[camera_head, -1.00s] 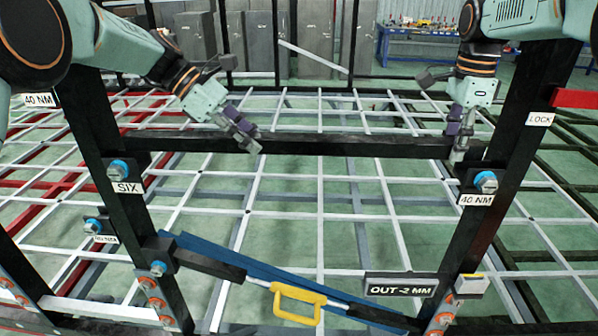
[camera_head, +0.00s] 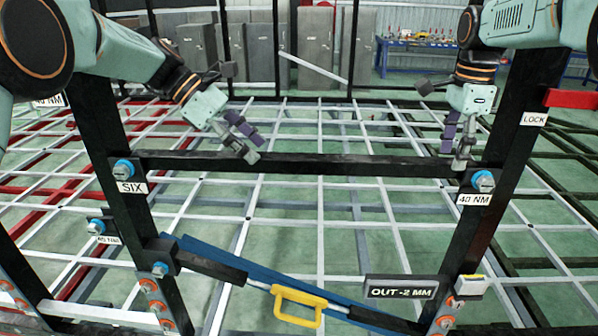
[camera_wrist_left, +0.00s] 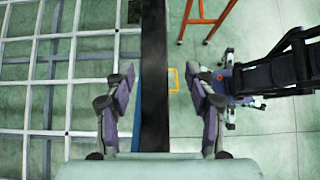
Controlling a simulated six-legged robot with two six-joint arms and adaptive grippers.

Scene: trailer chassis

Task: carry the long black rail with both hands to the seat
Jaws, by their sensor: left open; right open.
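The long black rail (camera_head: 320,166) runs across between the two black uprights, level with the bolts beside the SIX and right 40 NM labels. My left gripper (camera_head: 246,146) is open, just above the rail left of its middle. In the left wrist view the rail (camera_wrist_left: 154,90) passes between the open fingers of my left gripper (camera_wrist_left: 160,105), apart from both. My right gripper (camera_head: 455,152) is open at the rail's right end, close to the right upright; its contact with the rail cannot be told. No seat can be identified.
The left upright (camera_head: 118,155) and right upright (camera_head: 500,170) stand close to the rail's ends. A blue beam (camera_head: 230,262) and a yellow handle (camera_head: 298,303) lie below. A white grid frame (camera_head: 320,215) spreads behind. An orange stand (camera_wrist_left: 205,20) shows in the wrist view.

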